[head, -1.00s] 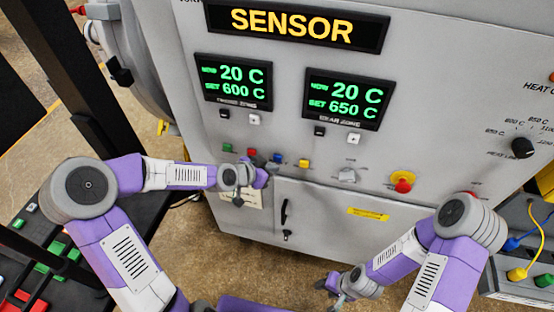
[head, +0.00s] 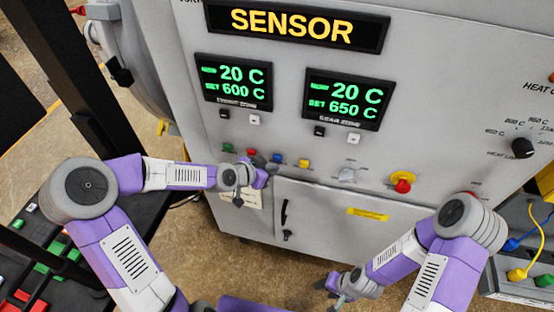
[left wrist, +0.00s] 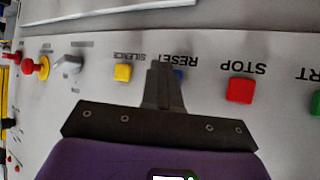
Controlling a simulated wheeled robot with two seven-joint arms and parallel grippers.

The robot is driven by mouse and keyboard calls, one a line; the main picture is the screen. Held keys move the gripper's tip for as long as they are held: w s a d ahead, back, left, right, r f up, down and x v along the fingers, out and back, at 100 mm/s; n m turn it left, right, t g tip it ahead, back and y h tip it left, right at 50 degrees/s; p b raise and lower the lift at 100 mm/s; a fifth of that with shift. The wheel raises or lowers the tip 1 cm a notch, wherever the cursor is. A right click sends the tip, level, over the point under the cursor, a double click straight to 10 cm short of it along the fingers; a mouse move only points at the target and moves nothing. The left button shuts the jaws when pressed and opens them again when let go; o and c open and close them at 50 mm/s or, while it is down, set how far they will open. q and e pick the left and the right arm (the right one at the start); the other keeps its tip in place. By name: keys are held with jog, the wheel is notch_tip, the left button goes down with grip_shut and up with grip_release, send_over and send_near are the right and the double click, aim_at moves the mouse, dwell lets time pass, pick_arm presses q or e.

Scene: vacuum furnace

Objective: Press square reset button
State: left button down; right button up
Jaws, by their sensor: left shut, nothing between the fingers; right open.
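The square blue reset button (head: 278,158) sits in the row of buttons on the grey furnace panel. In the left wrist view, where the panel appears upside down, the blue button (left wrist: 180,76) is partly hidden behind my fingers, beside the RESET label. My left gripper (head: 261,160) is shut and empty, with its tips at the panel just left of the blue button in the head view. In the left wrist view the shut fingertips (left wrist: 160,68) overlap the button's edge; I cannot tell whether they touch it. My right gripper (head: 334,286) is open and low, away from the panel.
A red STOP button (left wrist: 240,90) and a yellow SILENCE button (left wrist: 122,72) flank the blue one. A green button (head: 228,148), a grey switch (head: 346,175) and a red emergency knob (head: 403,186) share the panel. A cabinet door handle (head: 285,212) is below.

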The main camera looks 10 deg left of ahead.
pick_arm(q)
jog(key=shift+w, duration=0.1)
dwell(0.6)
jog(key=shift+w, duration=0.35)
jog(key=shift+w+b, duration=0.4)
jog(key=shift+w, duration=0.05)
dwell(0.6)
jog(key=shift+s, duration=0.9)
jog(key=s+p, duration=0.2)
jog(key=s, duration=0.3)
jog(key=shift+a, duration=0.1)
dwell(0.8)
